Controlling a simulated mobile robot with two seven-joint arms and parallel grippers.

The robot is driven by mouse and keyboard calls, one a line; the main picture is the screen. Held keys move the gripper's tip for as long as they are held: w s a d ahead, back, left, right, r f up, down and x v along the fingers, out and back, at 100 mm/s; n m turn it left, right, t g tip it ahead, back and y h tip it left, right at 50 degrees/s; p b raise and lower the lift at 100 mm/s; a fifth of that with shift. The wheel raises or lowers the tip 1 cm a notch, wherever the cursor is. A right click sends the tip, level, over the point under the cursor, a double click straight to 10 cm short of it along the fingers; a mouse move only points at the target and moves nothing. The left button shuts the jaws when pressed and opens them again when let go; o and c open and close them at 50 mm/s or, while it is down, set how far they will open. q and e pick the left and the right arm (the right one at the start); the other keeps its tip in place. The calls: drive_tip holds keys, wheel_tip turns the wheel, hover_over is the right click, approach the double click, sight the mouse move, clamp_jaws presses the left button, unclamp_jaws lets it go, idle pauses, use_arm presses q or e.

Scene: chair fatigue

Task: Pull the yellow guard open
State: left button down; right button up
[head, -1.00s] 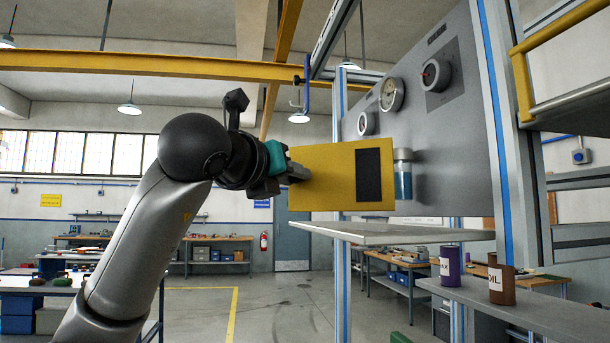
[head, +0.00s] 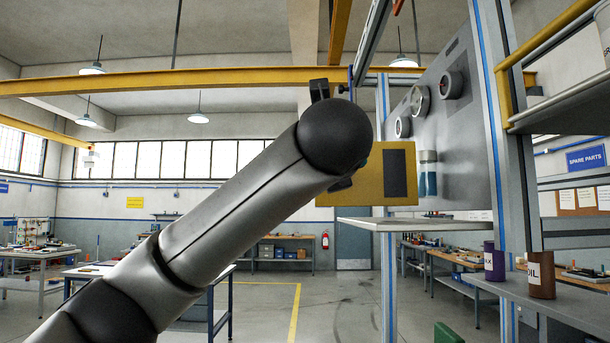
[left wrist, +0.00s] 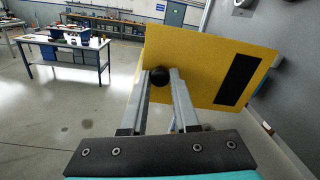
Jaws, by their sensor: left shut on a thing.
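The yellow guard (head: 368,188) is a flat upright plate with a black strip near its right edge. In the head view it stands at an angle to the grey panel (head: 460,125), in front of the panel's left part. In the left wrist view the guard (left wrist: 205,65) carries a round black knob (left wrist: 160,76). My left gripper (left wrist: 161,82) is shut on this knob, with one finger on each side. In the head view my left arm hides the gripper and the guard's left part. My right gripper is not in view.
A light shelf (head: 425,225) juts out just below the guard. Blue-edged posts (head: 497,150) frame the panel. A purple can (head: 494,262) and a brown can (head: 541,274) stand on a lower shelf at right. The floor at left is open up to a workbench (left wrist: 70,52).

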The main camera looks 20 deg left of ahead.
use_arm(q)
drive_tip(key=shift+s+r, duration=0.1)
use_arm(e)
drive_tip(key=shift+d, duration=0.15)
use_arm(q)
drive_tip(key=c, duration=0.7)
unclamp_jaws()
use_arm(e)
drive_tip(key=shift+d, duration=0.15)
use_arm(q)
drive_tip(key=shift+o, duration=0.2)
drive_tip(key=shift+s+d, duration=0.1)
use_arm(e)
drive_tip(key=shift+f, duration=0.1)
use_arm(q)
drive_tip(key=b+v, duration=0.6)
drive_tip(key=v, duration=0.9)
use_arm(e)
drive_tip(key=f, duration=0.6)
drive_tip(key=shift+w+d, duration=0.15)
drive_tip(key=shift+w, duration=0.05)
use_arm(q)
drive_tip(key=shift+d, duration=0.1)
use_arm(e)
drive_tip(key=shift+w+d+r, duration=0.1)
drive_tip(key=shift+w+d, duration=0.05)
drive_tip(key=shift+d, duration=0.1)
